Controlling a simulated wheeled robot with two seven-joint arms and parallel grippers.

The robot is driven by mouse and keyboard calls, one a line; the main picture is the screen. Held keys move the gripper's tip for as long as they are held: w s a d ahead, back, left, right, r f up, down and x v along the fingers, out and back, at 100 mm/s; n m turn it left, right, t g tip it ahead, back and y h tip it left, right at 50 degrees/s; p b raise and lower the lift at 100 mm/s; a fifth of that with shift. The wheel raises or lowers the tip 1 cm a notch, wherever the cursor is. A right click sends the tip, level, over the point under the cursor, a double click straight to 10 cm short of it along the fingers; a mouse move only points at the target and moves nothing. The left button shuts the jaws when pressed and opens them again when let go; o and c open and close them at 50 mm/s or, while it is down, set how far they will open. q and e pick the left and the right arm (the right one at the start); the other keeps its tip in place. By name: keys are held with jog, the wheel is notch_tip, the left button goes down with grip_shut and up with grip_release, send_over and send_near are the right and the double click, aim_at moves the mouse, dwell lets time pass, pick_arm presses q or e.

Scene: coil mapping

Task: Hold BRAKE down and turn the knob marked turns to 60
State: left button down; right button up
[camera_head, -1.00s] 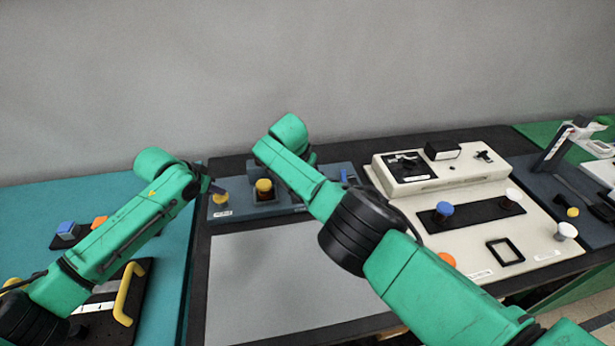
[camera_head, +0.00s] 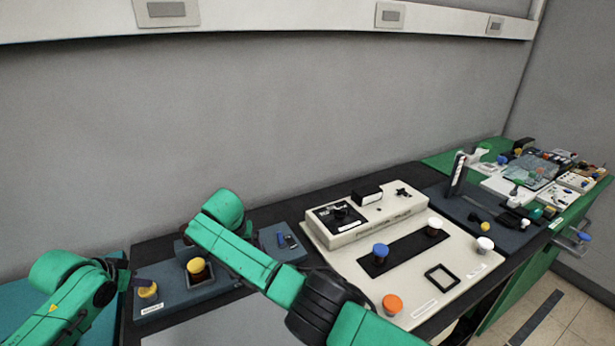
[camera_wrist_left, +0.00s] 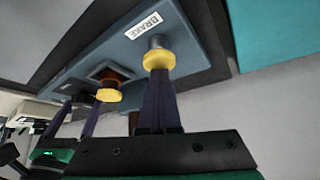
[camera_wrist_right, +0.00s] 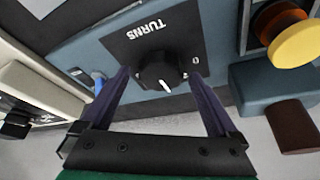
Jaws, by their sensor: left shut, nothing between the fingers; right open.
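The BRAKE button (camera_wrist_left: 158,56) is a yellow cap on a metal stem beside its white label. In the head view the yellow cap (camera_head: 148,291) is at the lower left. My left gripper (camera_wrist_left: 160,76) is shut and empty, with its fingertips at the cap, seemingly touching; I cannot tell how far it is pressed. The TURNS knob (camera_wrist_right: 158,72) is black with a white pointer mark, on a dark plate with a 0 on its right. My right gripper (camera_wrist_right: 160,80) is open, with one finger on each side of the knob. My right arm hides the knob in the head view.
Another yellow-topped control (camera_head: 196,266) stands between BRAKE and my right arm; it also shows in the right wrist view (camera_wrist_right: 298,42). A cream console (camera_head: 352,262) with blue, orange and white knobs stands to the right. A small blue switch (camera_wrist_right: 99,82) is left of the TURNS plate.

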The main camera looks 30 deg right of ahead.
jog(key=n, duration=0.2)
jog(key=n+y, duration=0.1)
jog(key=shift+d+n+t, duration=0.35)
jog(key=shift+n+t, duration=0.05)
jog(key=n+y, duration=0.1)
jog(key=n, duration=0.2)
jog(key=n+y, duration=0.1)
jog(key=n, duration=0.2)
jog(key=shift+d+r+y, duration=0.1)
jog(key=shift+y, duration=0.3)
jog(key=a+v, duration=0.1)
jog(key=v, duration=1)
jog(key=shift+n+t+y, duration=0.6)
jog(key=shift+n+y, duration=0.2)
jog(key=shift+n, duration=0.1)
jog(key=w, duration=0.1)
jog(key=w+f, duration=0.1)
jog(key=w+a, duration=0.1)
jog(key=w, duration=0.1)
jog(key=shift+f, duration=0.2)
notch_tip(320, 180, up, 5)
jog(key=d, duration=0.1)
jog(key=w+d+m+t+h, duration=0.2)
jog(key=d, duration=1.1)
jog(key=w+d+m+t+h, duration=0.2)
jog(key=d+h, duration=0.1)
jog(key=d, duration=1)
jog(key=shift+d+m+t, duration=0.35)
jog(key=shift+m+t, duration=0.05)
jog(key=shift+w, duration=0.15)
